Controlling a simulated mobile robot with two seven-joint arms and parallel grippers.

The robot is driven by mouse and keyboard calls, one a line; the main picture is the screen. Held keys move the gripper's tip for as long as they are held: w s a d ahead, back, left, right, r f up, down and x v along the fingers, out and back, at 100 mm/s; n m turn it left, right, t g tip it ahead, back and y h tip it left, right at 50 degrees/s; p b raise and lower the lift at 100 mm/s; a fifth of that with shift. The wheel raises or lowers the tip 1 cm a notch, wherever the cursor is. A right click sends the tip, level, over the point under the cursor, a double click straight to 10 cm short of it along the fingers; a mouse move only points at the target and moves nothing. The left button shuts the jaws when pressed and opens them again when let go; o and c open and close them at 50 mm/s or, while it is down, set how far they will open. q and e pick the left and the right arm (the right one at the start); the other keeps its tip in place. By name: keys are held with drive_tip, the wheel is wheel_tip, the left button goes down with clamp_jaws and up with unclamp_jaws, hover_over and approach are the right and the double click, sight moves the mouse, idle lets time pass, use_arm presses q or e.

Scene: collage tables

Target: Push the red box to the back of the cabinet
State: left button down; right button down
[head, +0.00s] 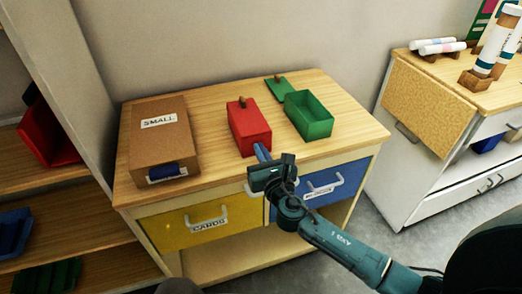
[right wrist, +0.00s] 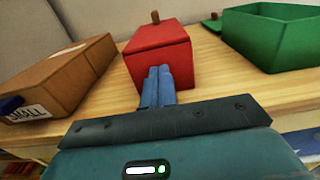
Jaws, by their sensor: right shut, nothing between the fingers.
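The red box (head: 248,126) with a brown knob on its lid stands on the wooden cabinet top (head: 222,108), between a brown box and a green box. In the right wrist view the red box (right wrist: 160,55) is straight ahead of the fingers. My right gripper (head: 262,152) is shut and empty, its blue fingers pointing at the front face of the red box. The fingertips (right wrist: 158,75) overlap the lower front of the box there; I cannot tell if they touch it. My left gripper is not in view.
The brown box (head: 162,138) labelled SMALL is left of the red box. The open green box (head: 308,115) is to its right, with a green lid (head: 281,89) behind. Bare top lies behind the red box up to the wall. Yellow (head: 200,225) and blue (head: 322,185) drawers are below.

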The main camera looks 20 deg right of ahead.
sight(248, 127)
drive_tip(key=shift+w, duration=0.1)
drive_tip(key=w, duration=0.3)
drive_tip(key=shift+a, duration=0.1)
drive_tip(key=shift+w, duration=0.4)
drive_tip(key=shift+s, duration=0.15)
